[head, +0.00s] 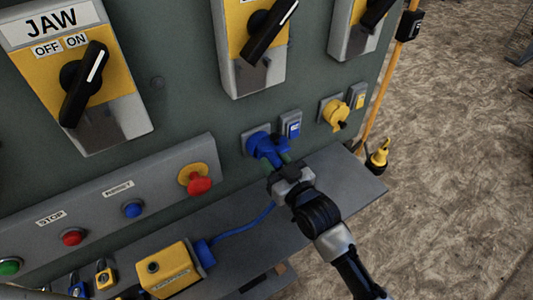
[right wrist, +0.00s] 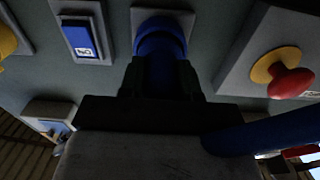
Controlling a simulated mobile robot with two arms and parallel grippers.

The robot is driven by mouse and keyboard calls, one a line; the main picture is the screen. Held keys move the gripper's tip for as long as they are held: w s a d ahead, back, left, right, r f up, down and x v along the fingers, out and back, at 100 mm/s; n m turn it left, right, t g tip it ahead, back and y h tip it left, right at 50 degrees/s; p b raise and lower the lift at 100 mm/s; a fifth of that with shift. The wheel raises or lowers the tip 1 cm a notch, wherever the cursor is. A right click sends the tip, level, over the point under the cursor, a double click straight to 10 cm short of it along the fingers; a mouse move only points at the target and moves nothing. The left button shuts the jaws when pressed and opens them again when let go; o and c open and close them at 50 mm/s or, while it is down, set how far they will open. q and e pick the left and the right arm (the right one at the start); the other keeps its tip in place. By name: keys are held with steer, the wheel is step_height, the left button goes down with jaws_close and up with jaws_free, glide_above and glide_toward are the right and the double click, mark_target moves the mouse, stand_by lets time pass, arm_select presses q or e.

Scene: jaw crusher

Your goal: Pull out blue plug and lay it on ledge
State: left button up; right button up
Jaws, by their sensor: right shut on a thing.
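The blue plug (head: 266,150) sits at the blue socket on the grey-green panel, and its body points out toward my gripper. My right gripper (head: 280,164) is shut on it; in the right wrist view the dark fingers close on both sides of the blue plug (right wrist: 161,70), whose far end meets the socket plate. I cannot tell how deep it sits. The grey ledge (head: 345,182) runs along the panel below the sockets. A blue cable (head: 245,228) lies over the ledge to a yellow box (head: 168,270). My left gripper is not in view.
A yellow socket or plug (head: 336,113) is right of the blue one. A red stop knob (head: 198,183) sticks out on the left. Rotary switches (head: 84,84) are above. Padlocks (head: 104,278) are at lower left. The ledge's right part is clear; a yellow plug (head: 379,156) hangs beyond it.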

mark_target(279, 169)
steer(key=shift+p+v, duration=1.2)
steer(key=shift+v, duration=1.25)
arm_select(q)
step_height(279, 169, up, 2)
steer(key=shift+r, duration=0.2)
